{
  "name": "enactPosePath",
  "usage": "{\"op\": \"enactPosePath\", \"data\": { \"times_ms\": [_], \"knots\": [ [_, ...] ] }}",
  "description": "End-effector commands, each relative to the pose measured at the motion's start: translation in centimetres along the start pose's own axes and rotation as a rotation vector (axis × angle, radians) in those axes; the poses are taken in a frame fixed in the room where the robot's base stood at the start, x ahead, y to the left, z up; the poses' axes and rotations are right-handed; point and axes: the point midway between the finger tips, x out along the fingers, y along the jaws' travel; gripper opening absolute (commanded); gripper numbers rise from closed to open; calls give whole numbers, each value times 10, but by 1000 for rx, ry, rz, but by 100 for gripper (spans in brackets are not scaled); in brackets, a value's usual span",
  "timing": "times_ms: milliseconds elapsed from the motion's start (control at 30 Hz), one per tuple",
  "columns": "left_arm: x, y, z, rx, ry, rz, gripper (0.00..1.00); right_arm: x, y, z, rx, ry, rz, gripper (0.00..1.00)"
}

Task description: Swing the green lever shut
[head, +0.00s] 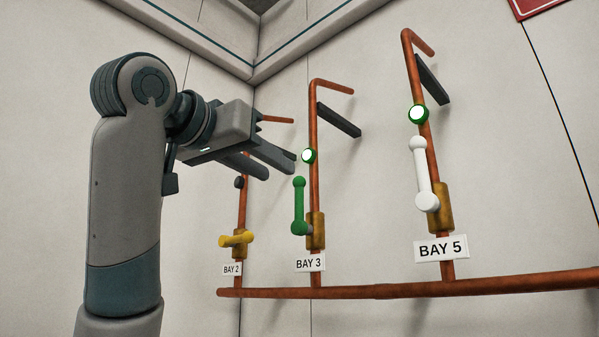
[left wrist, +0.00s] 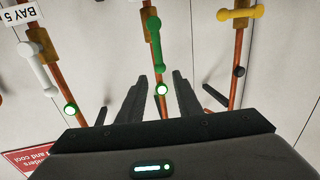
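The green lever (head: 299,205) stands upright beside the copper pipe of BAY 3, its hub at the brass valve body (head: 316,231) and its rounded free end up. The lamp (head: 308,156) above it is lit. My left gripper (head: 278,169) is open and empty, up and left of the lever's free end. In the left wrist view the green lever (left wrist: 155,42) points down toward the gap between my open fingers (left wrist: 160,76), and the lit lamp (left wrist: 161,90) shows in that gap. I see no contact with the lever. My right gripper is out of view.
To the right, the BAY 5 pipe has a white lever (head: 421,175) lying along it and a lit lamp (head: 418,114). To the left, BAY 2 has a yellow lever (head: 236,239) set crosswise and a dark lamp (head: 239,182). A horizontal copper pipe (head: 400,290) runs below.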

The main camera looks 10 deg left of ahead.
Motion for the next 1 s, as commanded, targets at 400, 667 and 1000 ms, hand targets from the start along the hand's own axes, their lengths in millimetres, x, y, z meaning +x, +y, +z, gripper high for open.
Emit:
{"op": "enactPosePath", "data": {
  "times_ms": [400,667,1000],
  "knots": [
    [73,0,-4,-1,-2,1,32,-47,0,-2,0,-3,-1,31],
    [96,1,-1,1,-1,1,32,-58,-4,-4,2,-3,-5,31],
    [99,0,0,1,1,1,32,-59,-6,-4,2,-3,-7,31]
  ]
}}
